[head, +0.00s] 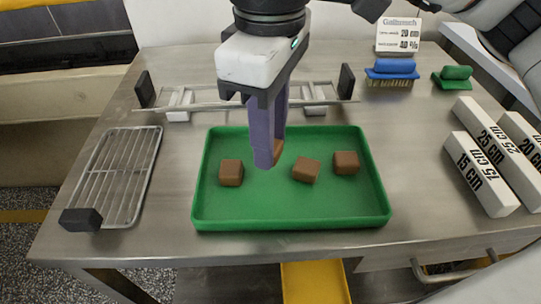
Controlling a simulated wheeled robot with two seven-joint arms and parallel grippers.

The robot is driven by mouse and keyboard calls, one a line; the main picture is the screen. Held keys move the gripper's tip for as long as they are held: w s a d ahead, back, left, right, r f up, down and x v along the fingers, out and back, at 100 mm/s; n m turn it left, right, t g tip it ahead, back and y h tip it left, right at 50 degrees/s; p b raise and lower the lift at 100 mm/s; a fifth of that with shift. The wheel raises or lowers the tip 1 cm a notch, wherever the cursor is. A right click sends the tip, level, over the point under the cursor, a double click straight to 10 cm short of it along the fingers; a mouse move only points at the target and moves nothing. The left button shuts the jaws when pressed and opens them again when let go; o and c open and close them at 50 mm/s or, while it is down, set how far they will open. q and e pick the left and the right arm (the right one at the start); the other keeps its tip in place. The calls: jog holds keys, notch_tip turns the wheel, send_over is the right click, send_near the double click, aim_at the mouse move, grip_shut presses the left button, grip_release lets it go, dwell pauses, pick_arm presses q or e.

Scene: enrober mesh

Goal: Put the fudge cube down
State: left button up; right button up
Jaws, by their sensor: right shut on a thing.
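My right gripper (271,158) reaches down over the green tray (292,212), its purple fingers pointing down. It is shut on a brown fudge cube (278,150), which is mostly hidden behind the fingers. I cannot tell whether this cube touches the tray floor. Three more brown cubes lie in the tray: one to the left of the fingers (231,172), one close to their right (306,170), slightly turned, and one farther right (346,162). My left gripper is not in view.
A wire rack (120,175) with a black block at its near corner lies left of the tray. A rail frame (207,106) stands behind. Brushes (391,70) and a sign (398,35) are at the back right. White length-marked blocks (480,175) lie at the right.

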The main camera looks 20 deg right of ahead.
notch_tip(320, 180, down, 4)
jog(key=shift+r, duration=0.1)
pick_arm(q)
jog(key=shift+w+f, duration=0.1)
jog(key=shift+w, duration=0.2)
pick_arm(e)
jog(key=shift+f+b, duration=0.3)
jog(key=shift+b, duration=0.05)
jog(key=o, duration=0.8)
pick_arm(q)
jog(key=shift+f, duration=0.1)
pick_arm(e)
jog(key=shift+r, duration=0.15)
